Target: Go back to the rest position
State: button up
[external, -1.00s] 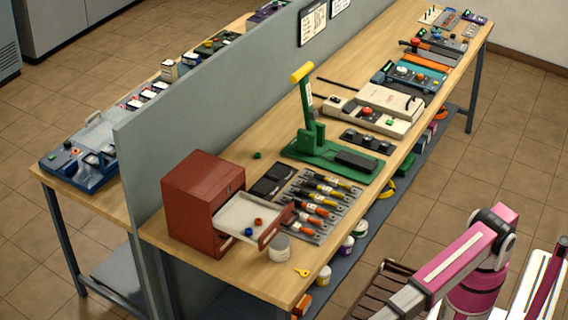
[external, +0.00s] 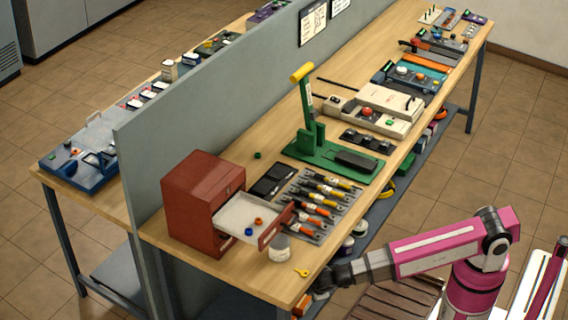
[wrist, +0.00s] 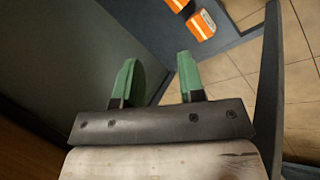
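My pink and grey arm reaches in from the lower right of the external view. Its dark wrist end (external: 328,280) is beside the front edge of the workbench, near its front left corner, and the fingertips cannot be made out there. In the wrist view my gripper (wrist: 156,78) shows two green fingers standing apart with nothing between them.
The wooden workbench (external: 285,285) carries a red cabinet (external: 205,200) with its drawer (external: 245,215) out, a jar (external: 279,249), a yellow key-like piece (external: 302,272) and a green lever press (external: 330,150). Orange-and-white items (wrist: 201,25) lie near a panel edge. Tiled floor is open at right.

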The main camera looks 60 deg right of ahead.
jog(key=d+f+m+g+y, duration=0.1)
jog(key=d+m, duration=0.3)
jog(key=d, duration=1.2)
jog(key=d+f+m+g+y, duration=0.2)
jog(key=d+m, duration=0.3)
jog(key=d, duration=1.1)
jog(key=shift+s+d+f+m+g+y, duration=0.3)
jog(key=shift+s+f+g, duration=0.25)
jog(key=shift+f, duration=0.25)
